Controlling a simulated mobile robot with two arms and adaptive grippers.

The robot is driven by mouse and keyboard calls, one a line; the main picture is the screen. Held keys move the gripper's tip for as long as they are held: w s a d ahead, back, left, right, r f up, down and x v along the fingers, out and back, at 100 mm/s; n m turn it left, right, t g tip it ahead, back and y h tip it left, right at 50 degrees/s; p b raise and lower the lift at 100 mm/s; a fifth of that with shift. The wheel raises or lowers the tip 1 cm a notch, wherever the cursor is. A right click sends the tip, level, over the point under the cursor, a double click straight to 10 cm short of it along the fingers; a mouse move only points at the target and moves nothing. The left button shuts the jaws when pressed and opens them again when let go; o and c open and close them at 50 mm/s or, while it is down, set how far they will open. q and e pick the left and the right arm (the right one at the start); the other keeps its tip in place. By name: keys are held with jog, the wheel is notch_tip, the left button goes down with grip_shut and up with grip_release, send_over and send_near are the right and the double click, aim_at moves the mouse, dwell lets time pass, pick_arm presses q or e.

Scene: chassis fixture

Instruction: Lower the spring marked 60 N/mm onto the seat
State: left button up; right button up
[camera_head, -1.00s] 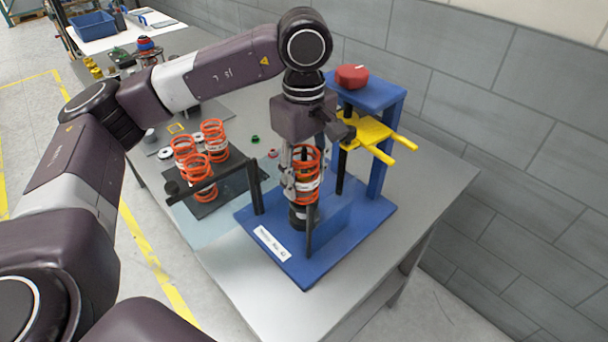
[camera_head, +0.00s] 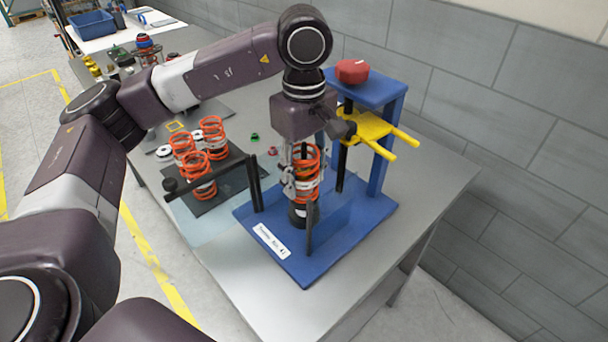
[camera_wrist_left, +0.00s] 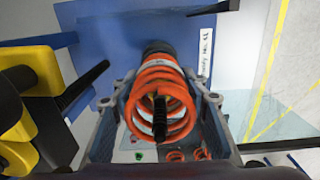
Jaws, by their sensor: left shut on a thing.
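My left gripper (camera_head: 303,183) points straight down over the blue press fixture (camera_head: 285,262) and is shut on an orange coil spring (camera_head: 307,160) with a pale label band. The spring is upright, directly above a black seat (camera_head: 303,215) on the blue base. In the left wrist view the spring (camera_wrist_left: 160,85) lies between the two fingers, in line with the dark seat behind it. The marking on the band is too small to read. Whether the spring's lower end touches the seat cannot be told. My right gripper is not in view.
The blue frame with a red knob (camera_head: 352,71) and yellow fork (camera_head: 375,131) stands close right of the gripper. A dark gate arm (camera_head: 216,184) stands at left. Several orange springs (camera_head: 196,170) stand on a dark mat behind it. The table's front right is clear.

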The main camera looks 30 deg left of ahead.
pick_arm(q)
jog(key=shift+f, duration=0.15)
dwell(0.6)
jog(key=o, duration=1.6)
jog(key=shift+o, duration=0.2)
jog(key=shift+r+p, duration=3.25)
jog(key=shift+r, duration=2.25)
jog(key=w+a+r+p, duration=0.2)
jog(key=a+r, duration=0.1)
jog(key=a, duration=0.7)
jog(key=shift+a+p, duration=0.4)
